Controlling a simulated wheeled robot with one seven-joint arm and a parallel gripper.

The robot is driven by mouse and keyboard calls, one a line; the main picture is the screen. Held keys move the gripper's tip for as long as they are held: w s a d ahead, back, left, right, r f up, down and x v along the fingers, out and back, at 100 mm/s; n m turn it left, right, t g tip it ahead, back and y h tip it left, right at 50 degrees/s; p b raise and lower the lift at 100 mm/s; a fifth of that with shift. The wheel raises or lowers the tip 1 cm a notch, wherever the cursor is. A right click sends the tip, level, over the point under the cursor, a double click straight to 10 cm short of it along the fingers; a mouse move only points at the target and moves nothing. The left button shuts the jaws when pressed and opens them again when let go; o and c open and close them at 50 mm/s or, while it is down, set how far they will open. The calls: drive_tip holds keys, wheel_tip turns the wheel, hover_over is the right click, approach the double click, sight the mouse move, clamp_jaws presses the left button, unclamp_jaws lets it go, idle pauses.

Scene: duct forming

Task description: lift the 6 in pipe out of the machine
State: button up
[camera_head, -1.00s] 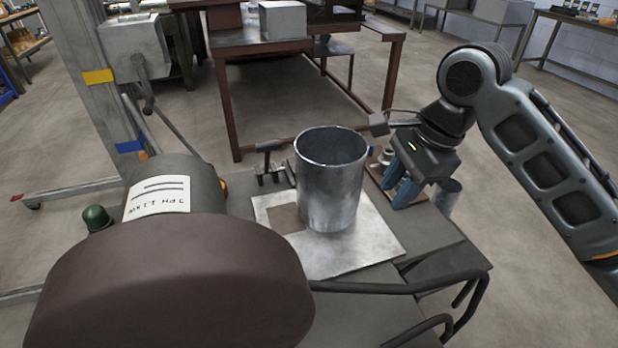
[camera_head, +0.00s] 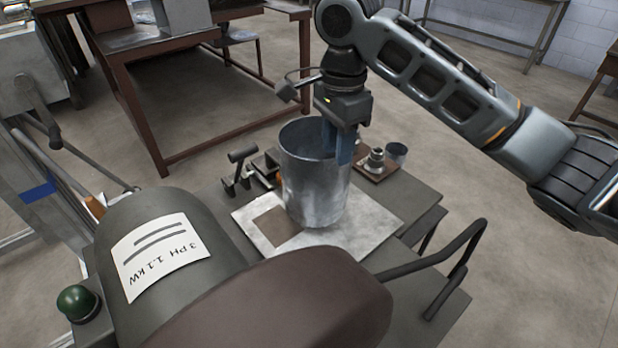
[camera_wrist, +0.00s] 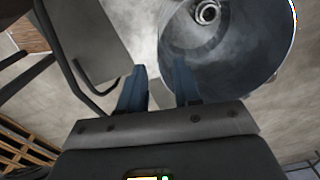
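The 6 in pipe (camera_head: 315,190) is a grey metal cylinder with an open top. It stands upright on a pale metal sheet (camera_head: 375,222) on the machine's table. My gripper (camera_head: 338,152) points down at the pipe's right rim. In the wrist view the pipe (camera_wrist: 262,45) is seen into its open end, with a round fitting inside. There the blue fingers of my gripper (camera_wrist: 159,85) are apart, one over the opening and one outside the wall. The rim passes between them, with gaps visible. The lower fingertips are partly hidden in the head view.
A dark motor housing (camera_head: 165,255) with a label and a brown rounded cover (camera_head: 270,305) fill the front. A T-handled clamp (camera_head: 240,168) stands left of the pipe. A small fitting (camera_head: 376,162) and a cup (camera_head: 397,153) are at its right. A bent bar (camera_head: 465,250) edges the right side.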

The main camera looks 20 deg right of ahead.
sight(316, 173)
wheel_tip(316, 173, down, 6)
drive_tip(key=shift+w+b, duration=0.15)
drive_tip(key=shift+b, duration=0.3)
clamp_jaws()
idle(1.3)
